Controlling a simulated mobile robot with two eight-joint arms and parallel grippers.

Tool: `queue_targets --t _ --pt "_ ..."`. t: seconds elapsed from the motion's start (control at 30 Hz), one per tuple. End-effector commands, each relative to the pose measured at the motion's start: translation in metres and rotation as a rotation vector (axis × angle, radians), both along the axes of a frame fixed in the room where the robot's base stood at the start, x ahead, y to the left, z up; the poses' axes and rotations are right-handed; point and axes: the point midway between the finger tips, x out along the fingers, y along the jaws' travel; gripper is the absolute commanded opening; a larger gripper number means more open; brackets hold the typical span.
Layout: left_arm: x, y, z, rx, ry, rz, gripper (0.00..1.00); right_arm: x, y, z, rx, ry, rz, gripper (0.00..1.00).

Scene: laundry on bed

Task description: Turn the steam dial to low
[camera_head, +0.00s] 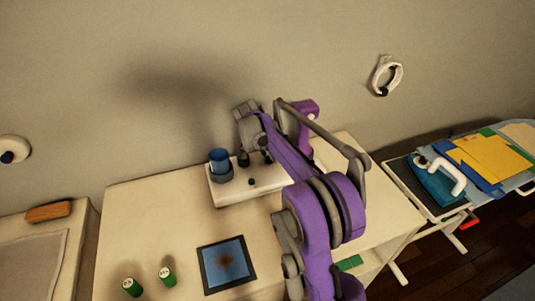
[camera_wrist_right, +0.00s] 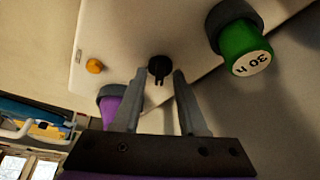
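In the right wrist view a black dial (camera_wrist_right: 159,68) with a narrow pointer sits on a white panel (camera_wrist_right: 130,30). My right gripper (camera_wrist_right: 157,82) is open, with one finger on each side of the dial. Contact with the dial cannot be seen, and its setting marks are not readable. In the head view my right gripper (camera_head: 255,130) is above the back of a white device (camera_head: 268,181) on the table, and my purple arm hides part of it. My left gripper is not in view.
The panel also carries an orange button (camera_wrist_right: 95,66), a green cylinder marked "30 h" (camera_wrist_right: 242,48) and a purple cylinder (camera_wrist_right: 118,106). An ironing board with folded cloths (camera_head: 488,157) stands right.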

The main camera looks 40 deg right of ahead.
Motion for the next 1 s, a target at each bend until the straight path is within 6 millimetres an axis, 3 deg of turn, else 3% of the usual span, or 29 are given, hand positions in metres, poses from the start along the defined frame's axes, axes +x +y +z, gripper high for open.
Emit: queue_targets --t 0.37,0.8,1.0 --pt "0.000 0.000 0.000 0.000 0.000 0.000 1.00 0.000 0.002 0.005 0.000 0.000 0.001 0.45" --pt "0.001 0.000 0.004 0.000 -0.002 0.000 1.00 -0.007 0.032 0.079 0.000 -0.001 0.001 0.45" --pt "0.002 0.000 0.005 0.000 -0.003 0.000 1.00 -0.009 0.039 0.097 0.000 0.000 0.000 0.45"
